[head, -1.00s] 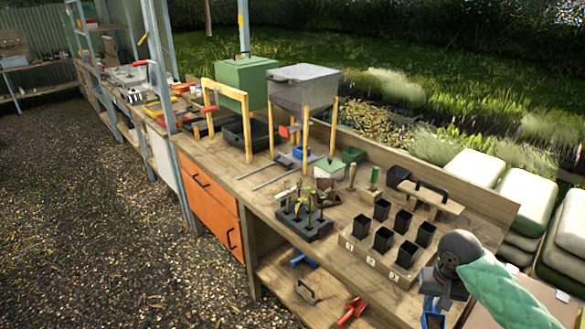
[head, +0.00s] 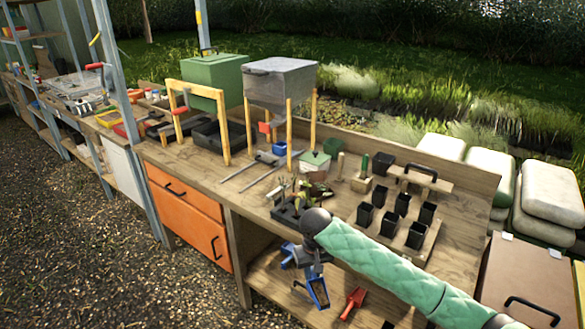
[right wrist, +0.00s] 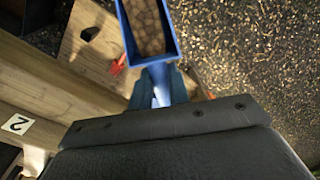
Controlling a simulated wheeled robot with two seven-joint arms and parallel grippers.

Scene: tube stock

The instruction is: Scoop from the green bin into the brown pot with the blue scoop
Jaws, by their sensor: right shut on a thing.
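My right gripper (head: 305,258) is shut on the blue scoop (head: 318,292) and holds it in front of the bench's front edge, above the lower shelf. In the right wrist view the blue scoop (right wrist: 172,48) extends from the fingers (right wrist: 160,85), with brown lumpy material (right wrist: 147,27) in its bowl. A smaller green-topped container (head: 315,161) stands mid-bench. My left gripper is out of view.
A grey bin (head: 281,82) stands on wooden posts. Seedlings in a black tray (head: 284,213) are close behind my gripper. Several black pots (head: 388,224) stand right of it. A red scoop (head: 354,299) lies on the lower shelf. The gravel aisle (head: 90,240) is clear.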

